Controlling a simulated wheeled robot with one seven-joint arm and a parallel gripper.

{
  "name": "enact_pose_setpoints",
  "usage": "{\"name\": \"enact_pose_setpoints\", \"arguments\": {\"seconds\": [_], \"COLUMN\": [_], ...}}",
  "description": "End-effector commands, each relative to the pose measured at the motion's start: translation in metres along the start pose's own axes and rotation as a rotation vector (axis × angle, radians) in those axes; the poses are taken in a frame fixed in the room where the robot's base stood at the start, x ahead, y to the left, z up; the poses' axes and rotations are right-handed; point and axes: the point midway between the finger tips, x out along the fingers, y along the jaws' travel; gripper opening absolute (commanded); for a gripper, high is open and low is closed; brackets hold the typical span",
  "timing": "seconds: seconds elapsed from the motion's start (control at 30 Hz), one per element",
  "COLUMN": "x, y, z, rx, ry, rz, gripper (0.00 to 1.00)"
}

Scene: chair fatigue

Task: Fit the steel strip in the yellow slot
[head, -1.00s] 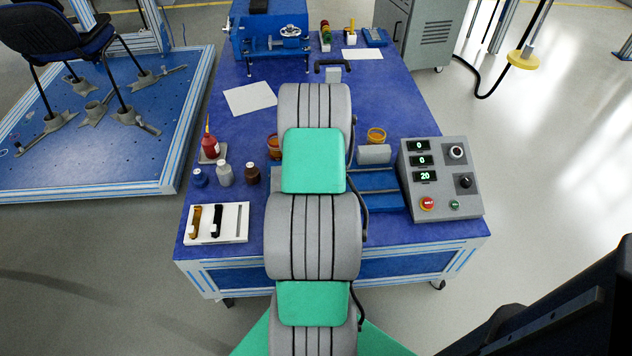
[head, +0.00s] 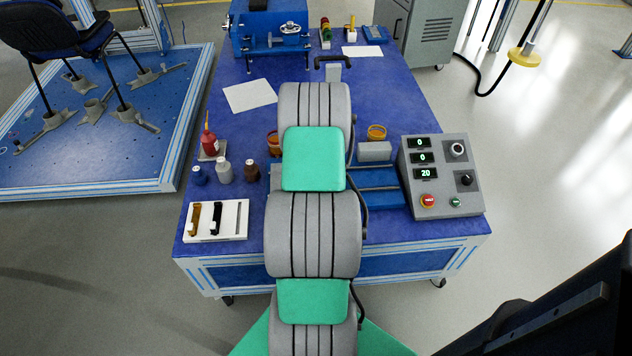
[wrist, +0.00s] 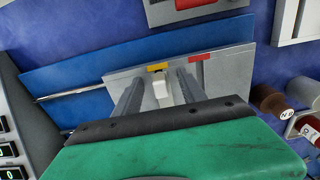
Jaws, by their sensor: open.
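In the wrist view, my gripper (wrist: 159,80) is open, its two dark fingers apart over a grey plate (wrist: 228,72). The plate has a yellow mark (wrist: 157,67) and a red mark (wrist: 199,57) on its edge. A small pale block (wrist: 161,90) shows between the fingers beside the yellow mark; I cannot tell whether they touch it. A thin grey strip (head: 238,222) or groove shows in the white tray (head: 229,206) in the head view; I cannot tell whether it is the steel strip. My arm hides the gripper in the head view.
A control box (head: 438,176) stands to the right of the blue fixture (head: 378,190). A blue vise-like machine (head: 270,38) is at the back.

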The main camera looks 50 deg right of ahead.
Motion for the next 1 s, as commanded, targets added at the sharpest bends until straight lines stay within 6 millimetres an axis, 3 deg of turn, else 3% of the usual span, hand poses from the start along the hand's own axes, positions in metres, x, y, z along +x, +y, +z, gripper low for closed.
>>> {"name": "enact_pose_setpoints", "arguments": {"seconds": [0.17,0.5,1.0], "x": [-0.011,-0.073,-0.078], "y": [0.000,0.000,0.000], "z": [-0.001,-0.001,0.000], "rx": [0.000,0.000,0.000], "ry": [0.002,0.002,0.000], "rz": [0.000,0.000,0.000], "gripper": [0.48,0.48,0.48]}}
